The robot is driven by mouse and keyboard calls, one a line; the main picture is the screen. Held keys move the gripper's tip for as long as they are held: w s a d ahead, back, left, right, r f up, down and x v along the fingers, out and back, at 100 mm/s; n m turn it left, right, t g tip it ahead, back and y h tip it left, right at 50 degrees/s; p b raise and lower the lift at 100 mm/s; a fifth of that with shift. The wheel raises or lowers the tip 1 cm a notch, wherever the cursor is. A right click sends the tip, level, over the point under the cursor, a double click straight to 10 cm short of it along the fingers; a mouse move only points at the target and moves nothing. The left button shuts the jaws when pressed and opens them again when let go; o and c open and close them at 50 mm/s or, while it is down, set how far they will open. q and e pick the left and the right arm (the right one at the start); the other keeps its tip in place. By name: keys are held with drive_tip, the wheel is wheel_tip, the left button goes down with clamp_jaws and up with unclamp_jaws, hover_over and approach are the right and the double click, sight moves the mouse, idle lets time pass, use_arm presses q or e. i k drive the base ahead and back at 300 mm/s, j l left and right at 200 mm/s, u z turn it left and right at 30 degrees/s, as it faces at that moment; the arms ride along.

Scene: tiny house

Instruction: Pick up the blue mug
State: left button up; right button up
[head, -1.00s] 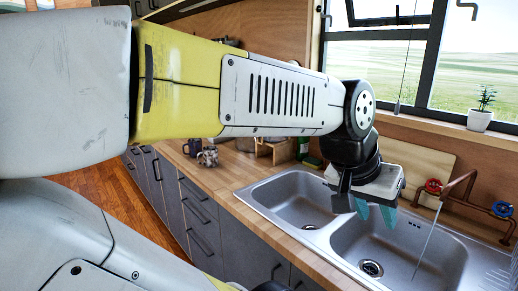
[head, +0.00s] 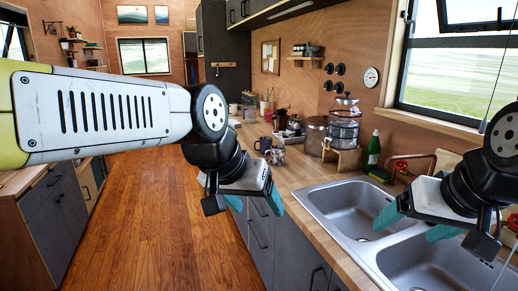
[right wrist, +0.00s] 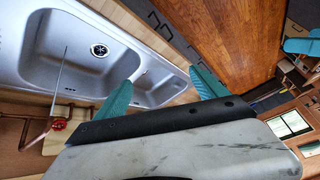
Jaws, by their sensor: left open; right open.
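A small dark mug, bluish in tone (head: 262,145), stands on the wooden counter beyond the sink. A patterned mug (head: 277,156) stands just in front of it. The dark mug's exact colour is hard to tell at this size. My left gripper (head: 254,202) is open and empty, in front of the counter edge and nearer to me than the mugs. My right gripper (head: 415,224) is open and empty over the double sink. Its teal fingers also show spread apart in the right wrist view (right wrist: 162,92), with the sink beyond them. No mug is clear there.
The steel sink (head: 330,188) fills the near right counter. The wooden floor (head: 150,220) is open at left.

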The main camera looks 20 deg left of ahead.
sight(265, 142)
drive_tip(key=u, duration=0.55)
drive_tip(key=i+j+z, duration=0.1)
drive_tip(key=z, duration=0.35)
drive_tip(key=i+j+z, duration=0.3)
drive_tip(key=j, duration=0.25)
drive_tip(key=i+j+z, duration=0.15)
drive_tip(key=j, duration=0.15)
drive_tip(key=i+j+z, duration=0.1)
drive_tip(key=j, duration=0.2)
drive_tip(key=i+j, duration=0.15)
drive_tip(key=j, duration=0.25)
drive_tip(key=i+j, duration=0.15)
drive_tip(key=j, duration=0.25)
drive_tip(key=i+j+z, duration=0.1)
drive_tip(key=j, duration=0.25)
drive_tip(key=i+j, duration=0.15)
drive_tip(key=j, duration=0.25)
drive_tip(key=i+j, duration=0.1)
drive_tip(key=j, duration=0.3)
drive_tip(key=i+j, duration=0.15)
drive_tip(key=j, duration=0.25)
drive_tip(key=i+j+z, duration=0.1)
drive_tip(key=j, duration=0.3)
drive_tip(key=i+j, duration=0.15)
drive_tip(key=j, duration=0.25)
